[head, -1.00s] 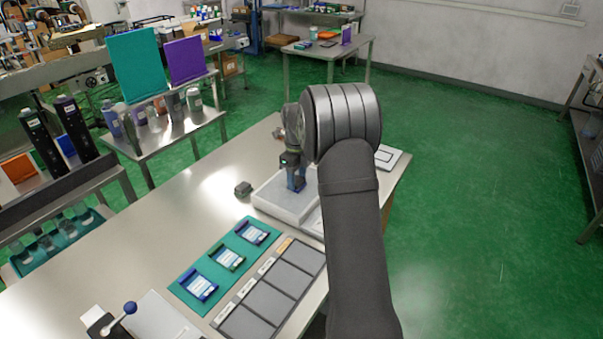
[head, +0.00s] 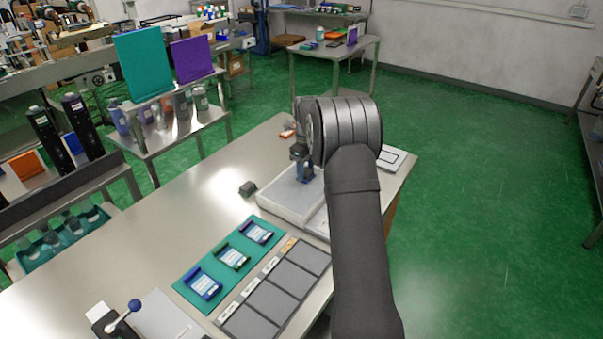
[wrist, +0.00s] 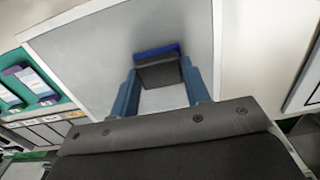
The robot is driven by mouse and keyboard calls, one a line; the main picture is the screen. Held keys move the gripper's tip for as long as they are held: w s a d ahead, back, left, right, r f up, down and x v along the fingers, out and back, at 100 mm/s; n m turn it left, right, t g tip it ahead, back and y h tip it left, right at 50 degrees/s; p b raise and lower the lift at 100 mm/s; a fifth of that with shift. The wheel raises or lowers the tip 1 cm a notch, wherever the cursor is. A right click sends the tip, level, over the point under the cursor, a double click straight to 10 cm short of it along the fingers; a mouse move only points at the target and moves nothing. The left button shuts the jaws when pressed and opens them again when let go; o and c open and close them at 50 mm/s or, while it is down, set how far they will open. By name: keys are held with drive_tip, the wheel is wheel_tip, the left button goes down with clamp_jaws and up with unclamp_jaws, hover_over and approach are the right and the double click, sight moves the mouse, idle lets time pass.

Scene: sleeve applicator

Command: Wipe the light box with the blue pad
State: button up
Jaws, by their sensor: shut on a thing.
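The light box (head: 282,206) is a low pale box on the steel table, under my gripper; its grey top panel (wrist: 90,65) fills much of the wrist view. My gripper (head: 304,174) is over the far part of the box, pointing down. In the wrist view its two blue-grey fingers (wrist: 159,78) are shut on the blue pad (wrist: 156,50), a dark block with a blue edge. The pad is at or close above the panel; I cannot tell whether it touches. My arm hides part of the box's right side in the head view.
A teal mat (head: 222,262) with several labelled packets lies nearer, beside a grey sectioned tray (head: 272,302). A small dark block (head: 248,188) stands left of the box. A white framed panel (head: 393,158) lies right of my arm. A blue-knobbed lever (head: 133,306) is at the near left.

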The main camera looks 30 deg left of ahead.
drive_tip(key=shift+w, duration=0.85)
drive_tip(key=shift+s, duration=3.8)
wheel_tip(320, 180, up, 8)
